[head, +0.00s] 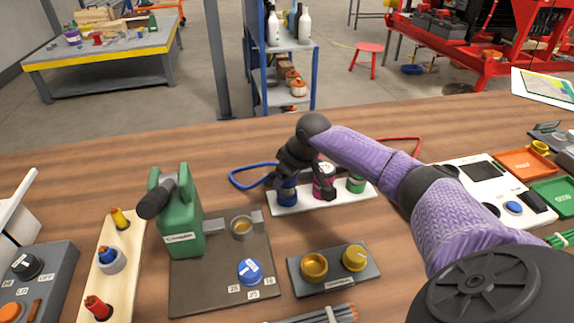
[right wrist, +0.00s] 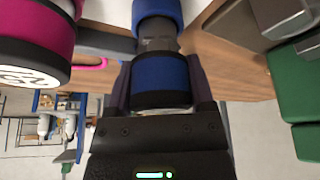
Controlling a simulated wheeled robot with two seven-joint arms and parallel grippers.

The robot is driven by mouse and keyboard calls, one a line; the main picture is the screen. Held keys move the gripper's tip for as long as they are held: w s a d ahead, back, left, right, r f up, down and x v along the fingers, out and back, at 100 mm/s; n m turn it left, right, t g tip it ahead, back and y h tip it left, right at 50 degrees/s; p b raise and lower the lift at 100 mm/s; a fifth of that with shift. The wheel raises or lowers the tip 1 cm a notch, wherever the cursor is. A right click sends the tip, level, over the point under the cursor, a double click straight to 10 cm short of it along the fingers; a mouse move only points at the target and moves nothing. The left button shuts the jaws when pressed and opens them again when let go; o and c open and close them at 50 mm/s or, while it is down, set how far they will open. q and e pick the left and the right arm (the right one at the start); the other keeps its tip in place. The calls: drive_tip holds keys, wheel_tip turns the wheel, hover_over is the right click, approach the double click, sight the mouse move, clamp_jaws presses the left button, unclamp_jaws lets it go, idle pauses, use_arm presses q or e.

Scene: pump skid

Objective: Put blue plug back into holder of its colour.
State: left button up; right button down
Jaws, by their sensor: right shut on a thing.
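My right gripper (head: 285,178), on the purple arm, is shut on the blue plug (right wrist: 160,77). It is above the left end of a white strip (head: 310,203). In the right wrist view the plug's grey neck points at a blue ring (right wrist: 157,10), and the two look lined up. I cannot tell whether the neck has entered the ring. In the head view the gripper partly hides this spot, where blue (head: 287,196) shows. A magenta piece (head: 323,183) and a green piece (head: 356,184) stand on the strip to the right. My left gripper is not in view.
A green can (head: 175,225) stands on a dark plate (head: 200,285) to the left. A grey block (head: 330,277) with two yellow round parts lies in front. A wooden board (head: 95,280) with coloured pieces is further left. A blue loop (head: 240,180) lies behind the strip.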

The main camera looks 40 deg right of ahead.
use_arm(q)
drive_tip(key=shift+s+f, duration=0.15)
use_arm(e)
drive_tip(key=shift+f, duration=0.45)
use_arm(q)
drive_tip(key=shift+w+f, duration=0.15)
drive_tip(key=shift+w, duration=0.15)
use_arm(e)
drive_tip(key=shift+f, duration=0.35)
unclamp_jaws()
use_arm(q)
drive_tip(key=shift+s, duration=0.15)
use_arm(e)
drive_tip(key=p+v, duration=0.3)
drive_tip(key=v, duration=0.3)
drive_tip(key=shift+r, duration=0.4)
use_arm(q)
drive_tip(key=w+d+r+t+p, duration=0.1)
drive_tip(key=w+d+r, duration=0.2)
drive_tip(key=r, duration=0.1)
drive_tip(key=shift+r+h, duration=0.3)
use_arm(e)
drive_tip(key=v, duration=0.3)
drive_tip(key=shift+s, duration=0.15)
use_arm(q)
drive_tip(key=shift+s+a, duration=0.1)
use_arm(e)
drive_tip(key=shift+r, duration=0.1)
